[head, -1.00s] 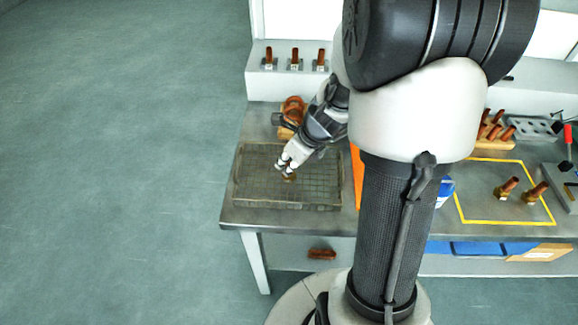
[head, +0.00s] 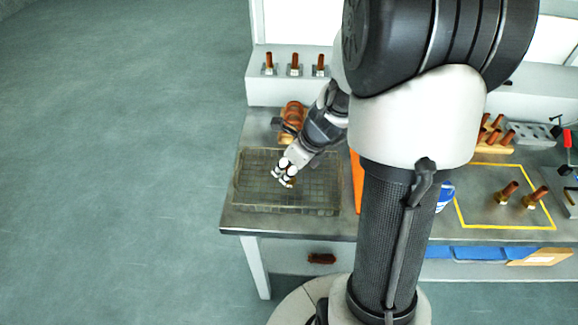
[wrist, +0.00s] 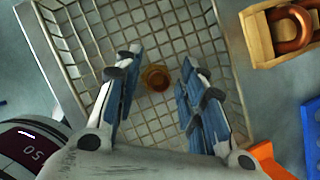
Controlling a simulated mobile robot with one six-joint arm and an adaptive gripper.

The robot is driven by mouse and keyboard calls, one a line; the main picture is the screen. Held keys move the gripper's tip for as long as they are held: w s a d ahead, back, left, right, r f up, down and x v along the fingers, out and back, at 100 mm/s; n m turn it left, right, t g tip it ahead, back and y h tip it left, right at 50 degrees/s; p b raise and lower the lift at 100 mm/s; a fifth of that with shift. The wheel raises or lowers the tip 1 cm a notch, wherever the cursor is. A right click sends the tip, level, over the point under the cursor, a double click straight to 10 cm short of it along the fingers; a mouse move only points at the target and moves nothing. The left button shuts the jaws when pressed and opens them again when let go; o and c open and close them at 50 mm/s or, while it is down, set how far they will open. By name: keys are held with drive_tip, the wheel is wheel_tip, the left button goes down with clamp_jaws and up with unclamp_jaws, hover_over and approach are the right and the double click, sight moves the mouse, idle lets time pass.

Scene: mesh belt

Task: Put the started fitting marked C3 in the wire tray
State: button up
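The wire tray (head: 245,196) lies at the left end of the bench, and its mesh floor and walls fill much of the wrist view (wrist: 215,35). A round brass-coloured fitting (wrist: 155,77) is at the mesh floor in the wrist view, seen end-on; no C3 mark can be read. My gripper (head: 287,175) is low over the tray. In the wrist view its fingers (wrist: 158,83) are spread, one to each side of the fitting, with a gap on both sides. In the head view the fingers mostly hide the fitting.
A wooden box with copper rings (wrist: 283,52) stands beside the tray. Two upright fittings (head: 507,192) (head: 534,197) stand inside a yellow outline at right. Three more pieces (head: 295,65) stand on the back ledge. An orange panel (head: 356,180) is right of the tray.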

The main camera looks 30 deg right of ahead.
drive_tip(key=p+v, duration=0.6)
drive_tip(key=v, duration=0.6)
drive_tip(key=s+a+r+n, duration=0.6)
drive_tip(key=a+r+n, duration=0.4)
drive_tip(key=n, duration=0.6)
drive_tip(key=s+a+r+n+h, duration=0.1)
drive_tip(key=s+a+n, duration=0.3)
drive_tip(key=s+n, duration=0.5)
drive_tip(key=shift+a+r+n+h, duration=0.3)
drive_tip(key=shift+r+n, duration=0.6)
drive_tip(key=shift+n, duration=2.4)
drive_tip(key=shift+d, duration=0.1)
